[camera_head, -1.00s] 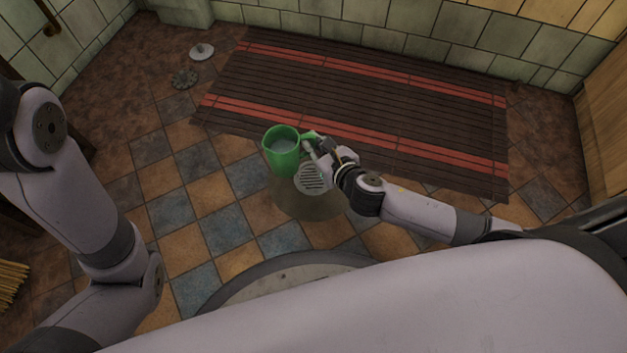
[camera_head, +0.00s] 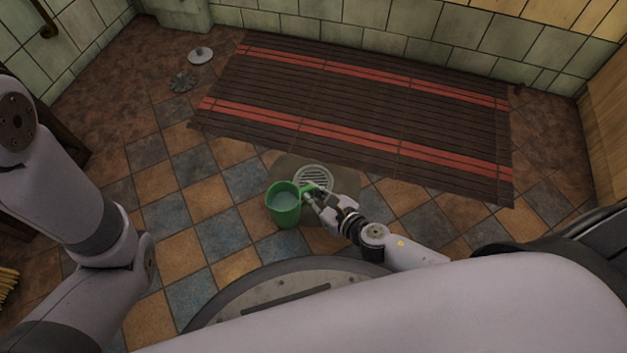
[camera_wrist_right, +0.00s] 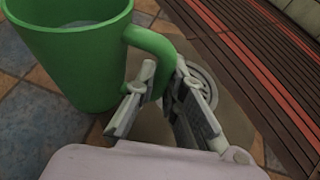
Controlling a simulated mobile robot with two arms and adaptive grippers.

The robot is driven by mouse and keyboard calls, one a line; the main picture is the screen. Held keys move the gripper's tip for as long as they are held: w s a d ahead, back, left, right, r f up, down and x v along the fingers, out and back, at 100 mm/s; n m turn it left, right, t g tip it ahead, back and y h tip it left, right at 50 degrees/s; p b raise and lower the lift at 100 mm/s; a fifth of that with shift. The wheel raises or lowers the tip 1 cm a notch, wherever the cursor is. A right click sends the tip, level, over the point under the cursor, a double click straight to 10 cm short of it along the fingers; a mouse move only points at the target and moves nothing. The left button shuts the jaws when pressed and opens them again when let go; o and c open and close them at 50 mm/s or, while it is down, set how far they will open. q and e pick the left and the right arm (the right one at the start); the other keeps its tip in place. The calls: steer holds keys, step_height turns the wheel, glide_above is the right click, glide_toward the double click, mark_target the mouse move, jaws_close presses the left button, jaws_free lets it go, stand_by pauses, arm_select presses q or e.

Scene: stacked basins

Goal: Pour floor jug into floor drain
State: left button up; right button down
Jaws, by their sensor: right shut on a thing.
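A green jug (camera_head: 284,207) with pale liquid inside is upright in the head view, beside the round floor drain (camera_head: 314,178). My right gripper (camera_head: 312,196) is shut on the jug's handle, at the jug's right side. In the right wrist view the jug (camera_wrist_right: 85,60) fills the upper left, and the fingers (camera_wrist_right: 163,98) close around its handle. Part of the drain (camera_wrist_right: 205,85) shows behind the fingers. Whether the jug touches the floor I cannot tell. My left arm is at the left of the head view; its gripper is out of the frame.
A dark slatted mat (camera_head: 350,110) with red stripes lies behind the drain. A white disc-like object (camera_head: 200,54) and a small dark one (camera_head: 181,81) lie at the back left. Straw bristles (camera_head: 7,284) show at the left edge. Tiled floor left of the jug is clear.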

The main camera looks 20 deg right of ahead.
steer(key=shift+r, duration=0.1)
steer(key=shift+w+d+m+p, duration=0.2)
steer(key=shift+m+p, duration=0.1)
steer(key=shift+p, duration=0.3)
steer(key=shift+w+d+f+m+g+y+p, duration=0.1)
steer(key=shift+w+d+m+g+y+p, duration=0.1)
steer(key=shift+m+g+y+p, duration=0.25)
steer(key=shift+w+d+f+m+g+y+p, duration=0.1)
steer(key=shift+d+m+g+y+p, duration=0.15)
steer(key=shift+m+g+p, duration=0.25)
steer(key=shift+f, duration=0.4)
steer(key=shift+w+d+f+m+g+y+b, duration=0.15)
steer(key=shift+f+m+g+y+b, duration=0.1)
steer(key=shift+f+m+y+b, duration=0.15)
steer(key=shift+w+d+r+m+p, duration=0.1)
steer(key=shift+m+p, duration=0.15)
steer(key=shift+p, duration=0.05)
steer(key=shift+g, duration=0.3)
steer(key=shift+d+m+y, duration=0.1)
steer(key=shift+m+y, duration=0.2)
steer(key=shift+y, duration=0.3)
